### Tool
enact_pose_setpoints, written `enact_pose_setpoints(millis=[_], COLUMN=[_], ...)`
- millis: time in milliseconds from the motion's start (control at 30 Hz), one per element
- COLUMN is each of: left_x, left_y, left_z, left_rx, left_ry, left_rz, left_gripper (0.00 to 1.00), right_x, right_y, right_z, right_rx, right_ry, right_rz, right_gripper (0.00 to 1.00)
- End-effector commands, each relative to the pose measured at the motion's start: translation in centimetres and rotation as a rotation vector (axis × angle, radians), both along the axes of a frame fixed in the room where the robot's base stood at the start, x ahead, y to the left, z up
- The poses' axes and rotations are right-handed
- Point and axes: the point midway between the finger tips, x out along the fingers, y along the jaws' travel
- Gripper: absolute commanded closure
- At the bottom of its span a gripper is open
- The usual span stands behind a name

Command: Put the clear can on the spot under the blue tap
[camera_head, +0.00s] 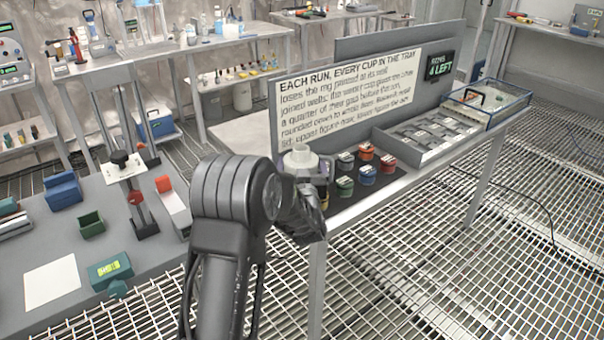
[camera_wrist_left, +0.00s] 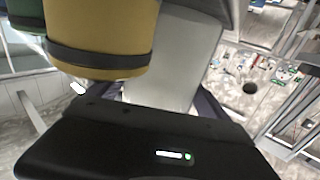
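My left gripper (camera_head: 308,190) is at the near left end of the long display table, and my forearm hides part of it. A pale, whitish rounded object (camera_head: 300,158) shows right at the gripper; I cannot tell for sure that it is the clear can. In the left wrist view a pale grey, smooth object (camera_wrist_left: 172,65) stands between dark finger parts; whether they grip it is unclear. A yellow cylinder with a dark band (camera_wrist_left: 100,35) is close beside it. It shows partly in the head view (camera_head: 325,199). I cannot make out a blue tap or its spot. My right gripper is not in view.
Small cups, including blue (camera_head: 367,175), red (camera_head: 388,160) and green (camera_head: 344,186), stand on a black mat. Behind them is a sign board (camera_head: 345,95). A grey sectioned tray (camera_head: 428,135) and a blue-edged case (camera_head: 490,103) are farther right. A workbench (camera_head: 150,265) is at left.

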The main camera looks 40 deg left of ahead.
Motion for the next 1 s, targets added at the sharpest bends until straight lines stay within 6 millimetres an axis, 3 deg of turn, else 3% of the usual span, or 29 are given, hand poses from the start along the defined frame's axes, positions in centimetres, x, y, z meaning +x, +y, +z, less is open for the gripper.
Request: enact_pose_setpoints(millis=[733, 1000], left_x=[0.01, 0.03], left_y=[0.01, 0.00], left_z=[0.09, 0.90], left_rx=[0.001, 0.001], left_ry=[-0.002, -0.004], left_rz=[0.000, 0.000], left_gripper=[0.73, 0.73], right_x=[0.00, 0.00], right_y=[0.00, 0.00], right_z=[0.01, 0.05], right_rx=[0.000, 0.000], right_ry=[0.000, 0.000], right_rz=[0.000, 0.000], right_gripper=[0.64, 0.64])
